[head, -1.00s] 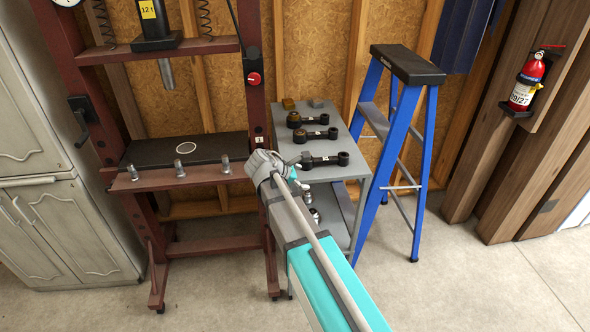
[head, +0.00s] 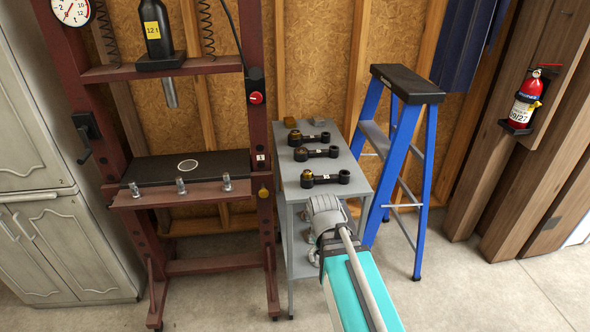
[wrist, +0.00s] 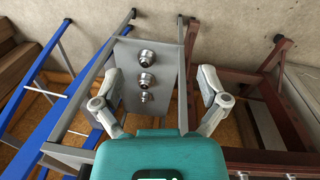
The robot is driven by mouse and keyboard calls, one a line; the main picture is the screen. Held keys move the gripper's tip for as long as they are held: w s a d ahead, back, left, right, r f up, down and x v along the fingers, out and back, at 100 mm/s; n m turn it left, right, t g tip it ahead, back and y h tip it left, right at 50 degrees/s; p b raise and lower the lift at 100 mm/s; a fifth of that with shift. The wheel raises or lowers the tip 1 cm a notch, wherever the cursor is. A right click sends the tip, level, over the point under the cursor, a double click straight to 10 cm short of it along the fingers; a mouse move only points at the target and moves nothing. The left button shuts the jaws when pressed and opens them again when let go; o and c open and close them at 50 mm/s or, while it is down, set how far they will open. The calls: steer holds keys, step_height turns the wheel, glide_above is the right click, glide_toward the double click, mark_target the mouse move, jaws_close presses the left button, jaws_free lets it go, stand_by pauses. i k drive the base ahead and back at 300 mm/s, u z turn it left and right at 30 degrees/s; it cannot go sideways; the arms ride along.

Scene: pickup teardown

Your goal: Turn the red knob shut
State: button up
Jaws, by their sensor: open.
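The red knob (head: 256,98) sits on a small black box on the right post of the dark red shop press, in the head view. It is outside the wrist view. My gripper (wrist: 158,76) is open and empty in the wrist view, its two fingers spread wide. In the head view my arm's end covers the gripper's tips. It is in front of the grey cart, well below and to the right of the knob.
Between my fingers, the wrist view shows metal fittings (wrist: 147,79) on a grey cart shelf. Black rods (head: 325,177) lie on the cart top (head: 348,160). A blue stepladder (head: 428,160) stands right of the cart. The press frame (head: 190,199) stands left. Open floor lies right.

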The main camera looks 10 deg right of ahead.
mark_target(256, 98)
steer(key=z, duration=1.2)
steer(key=i, duration=0.65)
steer(key=u, duration=1.25)
